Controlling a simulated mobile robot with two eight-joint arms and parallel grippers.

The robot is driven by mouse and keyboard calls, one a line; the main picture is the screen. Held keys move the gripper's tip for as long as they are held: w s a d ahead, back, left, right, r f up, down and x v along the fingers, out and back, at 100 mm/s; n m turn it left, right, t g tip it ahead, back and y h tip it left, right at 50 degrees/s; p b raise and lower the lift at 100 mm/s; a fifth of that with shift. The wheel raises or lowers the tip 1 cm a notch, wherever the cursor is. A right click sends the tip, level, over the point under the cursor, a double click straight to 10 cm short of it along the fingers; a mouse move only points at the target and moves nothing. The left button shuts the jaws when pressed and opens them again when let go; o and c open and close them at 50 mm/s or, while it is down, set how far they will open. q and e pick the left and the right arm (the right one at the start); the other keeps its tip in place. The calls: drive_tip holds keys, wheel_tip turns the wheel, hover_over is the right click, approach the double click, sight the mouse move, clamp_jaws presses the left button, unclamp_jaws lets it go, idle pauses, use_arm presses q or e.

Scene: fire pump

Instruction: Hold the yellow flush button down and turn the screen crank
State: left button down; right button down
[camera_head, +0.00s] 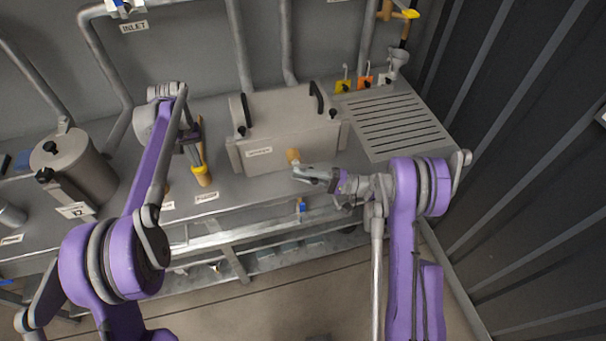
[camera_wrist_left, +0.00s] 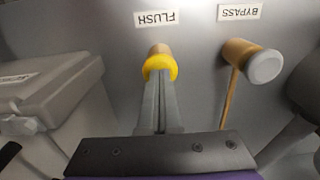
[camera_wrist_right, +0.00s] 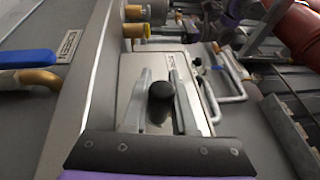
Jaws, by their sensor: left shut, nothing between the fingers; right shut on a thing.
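The yellow flush button (camera_wrist_left: 160,66) sits under the FLUSH label in the left wrist view; it also shows on the front of the bench in the head view (camera_head: 202,177). My left gripper (camera_wrist_left: 161,78) is shut and empty, with its fingertips against the button's face. The grey screen box (camera_head: 285,125) stands on the bench, with a brass-coloured hub (camera_head: 293,156) at its lower front. My right gripper (camera_head: 298,172) is at this hub. In the right wrist view its fingers are on either side of the black crank knob (camera_wrist_right: 161,97), shut on it. The crank arm is mostly hidden.
A grey lidded pot (camera_head: 78,170) stands left on the bench. A slotted drain plate (camera_head: 392,122) is right of the box. A blue-handled valve (camera_wrist_right: 28,58) shows in the right wrist view.

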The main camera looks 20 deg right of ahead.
drive_tip(key=c, duration=0.7)
unclamp_jaws()
drive_tip(key=v, duration=1.2)
